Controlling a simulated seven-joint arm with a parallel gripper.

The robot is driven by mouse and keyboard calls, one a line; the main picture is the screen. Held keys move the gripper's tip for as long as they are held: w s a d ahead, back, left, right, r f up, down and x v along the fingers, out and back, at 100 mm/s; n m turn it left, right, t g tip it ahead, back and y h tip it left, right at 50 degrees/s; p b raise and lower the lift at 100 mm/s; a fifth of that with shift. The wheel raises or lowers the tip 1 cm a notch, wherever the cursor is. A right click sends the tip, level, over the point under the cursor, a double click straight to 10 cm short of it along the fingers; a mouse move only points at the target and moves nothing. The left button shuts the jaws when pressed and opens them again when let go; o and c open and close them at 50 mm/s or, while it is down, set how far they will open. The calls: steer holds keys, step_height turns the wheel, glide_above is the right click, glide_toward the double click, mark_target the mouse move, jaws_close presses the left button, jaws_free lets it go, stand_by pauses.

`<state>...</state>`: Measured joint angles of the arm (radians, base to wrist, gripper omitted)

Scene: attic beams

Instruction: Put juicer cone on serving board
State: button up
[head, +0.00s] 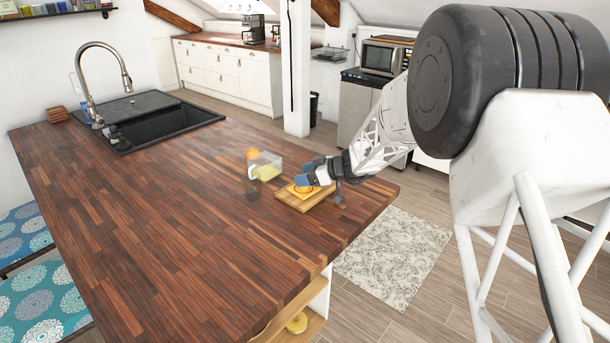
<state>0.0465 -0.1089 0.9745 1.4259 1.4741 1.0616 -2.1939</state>
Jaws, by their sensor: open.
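The wooden serving board (302,204) lies on the countertop near its right end. A small yellow and orange item (302,189) sits on the board, right by my fingertips; it may be the juicer cone, but it is too small and partly covered to be sure. My gripper (308,178) with its blue fingers is open, low over the back of the board. I cannot tell whether the fingers touch the item. A clear container (264,164) with something yellow low in it stands left of the board.
An orange (252,153) is behind the clear container, and a dark see-through glass (253,188) stands in front of it. A black sink (165,124) with a tall faucet (102,75) is at the far left. The wooden countertop (150,215) is clear at left and front.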

steer(key=v, duration=1.2)
steer(key=shift+r, duration=0.1)
steer(key=s+a+r+m+g+h, duration=0.25)
steer(key=s+r, duration=0.25)
steer(key=s, duration=0.7)
steer(key=s+a+r+m+g+h, duration=0.1)
steer(key=s+r+m+h, duration=0.3)
steer(key=s, duration=0.8)
steer(key=s+d+m+h, duration=0.2)
steer(key=s+m+h, duration=0.1)
steer(key=s, duration=0.9)
steer(key=s+d+m+t+h, duration=0.1)
steer(key=s+d+m+h, duration=0.2)
steer(key=s, duration=0.9)
steer(key=shift+m, duration=0.55)
